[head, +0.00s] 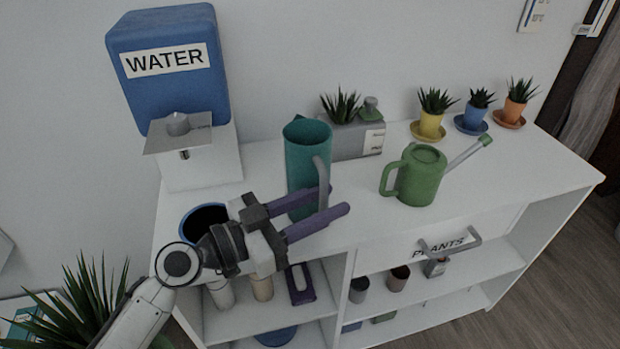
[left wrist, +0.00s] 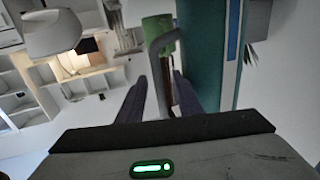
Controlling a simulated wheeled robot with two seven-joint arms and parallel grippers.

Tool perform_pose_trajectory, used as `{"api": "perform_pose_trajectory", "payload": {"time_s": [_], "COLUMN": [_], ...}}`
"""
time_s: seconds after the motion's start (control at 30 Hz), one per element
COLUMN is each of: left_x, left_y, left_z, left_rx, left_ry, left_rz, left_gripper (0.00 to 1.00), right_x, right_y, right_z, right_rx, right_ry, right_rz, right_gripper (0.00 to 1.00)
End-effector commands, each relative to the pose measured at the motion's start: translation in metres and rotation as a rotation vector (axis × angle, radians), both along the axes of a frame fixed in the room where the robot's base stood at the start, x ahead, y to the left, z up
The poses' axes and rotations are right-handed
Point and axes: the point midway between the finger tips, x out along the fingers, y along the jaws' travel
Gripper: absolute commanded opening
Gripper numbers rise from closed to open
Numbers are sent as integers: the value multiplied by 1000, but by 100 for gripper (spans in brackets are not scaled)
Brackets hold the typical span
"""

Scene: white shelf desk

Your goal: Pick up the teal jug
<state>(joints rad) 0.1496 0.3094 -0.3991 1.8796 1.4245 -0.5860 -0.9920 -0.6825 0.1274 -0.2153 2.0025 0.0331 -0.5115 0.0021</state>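The teal jug (head: 306,148) stands upright on the white desk top, with its grey handle (head: 319,172) toward the front. My left gripper (head: 338,199) is open, with its two purple fingers reaching across the front of the jug at handle height. In the left wrist view, the jug (left wrist: 203,45) fills the upper right. Its grey handle (left wrist: 158,72) shows between the two fingers of my gripper (left wrist: 163,88). I cannot tell whether either finger touches the handle. The jug's lower part is partly hidden by the fingers. My right gripper is not in view.
A green watering can (head: 420,178) stands right of the jug. A grey planter (head: 350,142) is close behind it. A blue water dispenser (head: 172,90) and a blue-rimmed pot (head: 187,222) are to the left. Small potted plants line the back right. Desk top (head: 510,180) is clear at the right.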

Motion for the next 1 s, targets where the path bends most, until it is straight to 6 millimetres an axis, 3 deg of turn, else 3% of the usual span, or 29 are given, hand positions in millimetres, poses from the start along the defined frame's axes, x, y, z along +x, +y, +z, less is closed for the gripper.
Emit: {"api": "perform_pose_trajectory", "payload": {"time_s": [0.2,0.4,0.8,1.0], "left_x": [0,0,1,1], "left_y": [0,0,0,0], "left_z": [0,0,5,34], "left_rx": [1,1,-1,0], "left_ry": [-1,-1,-6,-12], "left_rz": [0,0,1,0], "left_gripper": [31,0,0,0], "right_x": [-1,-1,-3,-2], "right_y": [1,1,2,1], "right_z": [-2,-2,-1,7], "right_rx": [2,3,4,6], "right_ry": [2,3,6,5], "right_rz": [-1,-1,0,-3], "right_gripper": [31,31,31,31]}}
